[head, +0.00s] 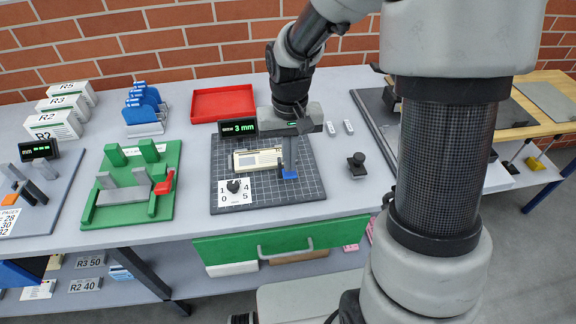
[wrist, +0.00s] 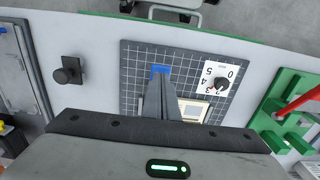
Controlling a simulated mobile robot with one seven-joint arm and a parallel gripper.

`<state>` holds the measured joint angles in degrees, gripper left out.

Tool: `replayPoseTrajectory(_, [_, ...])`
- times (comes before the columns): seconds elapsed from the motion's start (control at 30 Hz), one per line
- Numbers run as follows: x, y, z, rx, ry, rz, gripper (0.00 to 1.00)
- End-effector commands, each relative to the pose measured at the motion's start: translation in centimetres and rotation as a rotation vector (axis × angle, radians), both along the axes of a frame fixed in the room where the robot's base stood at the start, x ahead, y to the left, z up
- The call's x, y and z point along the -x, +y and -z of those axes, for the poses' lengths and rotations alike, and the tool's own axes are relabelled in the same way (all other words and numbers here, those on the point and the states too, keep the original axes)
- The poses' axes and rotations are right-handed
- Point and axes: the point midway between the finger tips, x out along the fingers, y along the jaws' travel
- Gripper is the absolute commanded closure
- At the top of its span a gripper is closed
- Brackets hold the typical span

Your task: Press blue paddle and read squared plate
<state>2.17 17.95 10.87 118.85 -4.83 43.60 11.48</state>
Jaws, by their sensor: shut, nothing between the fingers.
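The squared plate (head: 312,187) is a dark grey board with a white grid on the table; part of it shows in the wrist view (wrist: 135,55). The small blue paddle (head: 290,175) is near its front right part, and in the wrist view the paddle (wrist: 160,70) is just beyond the fingertips. My gripper (head: 289,167) is shut and empty, pointing down at the paddle; its fingers also show in the wrist view (wrist: 161,82). I cannot tell whether they touch it. A display (head: 238,128) behind the plate reads "3 mm" in green.
A cream block (head: 258,160) and a white dial card with a black knob (head: 235,190) are on the plate. A green fixture (head: 130,190) stands left, a red tray (head: 222,103) behind, and a black knob (head: 357,165) right. Bare table lies between plate and knob.

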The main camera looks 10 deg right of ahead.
Motion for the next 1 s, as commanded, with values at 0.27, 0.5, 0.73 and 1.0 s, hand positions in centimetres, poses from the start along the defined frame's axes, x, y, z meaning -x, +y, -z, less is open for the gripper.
replayPoseTrajectory(0.27, [0.0,0.0,0.9,0.0,0.0,0.0,1.0])
replayPoseTrajectory(0.5, [0.0,0.0,1.6,0.0,0.0,0.0,1.0])
replayPoseTrajectory(0.73, [0.0,0.0,2.3,0.0,0.0,0.0,1.0])
replayPoseTrajectory(1.0, [0.0,0.0,3.1,0.0,0.0,0.0,1.0])
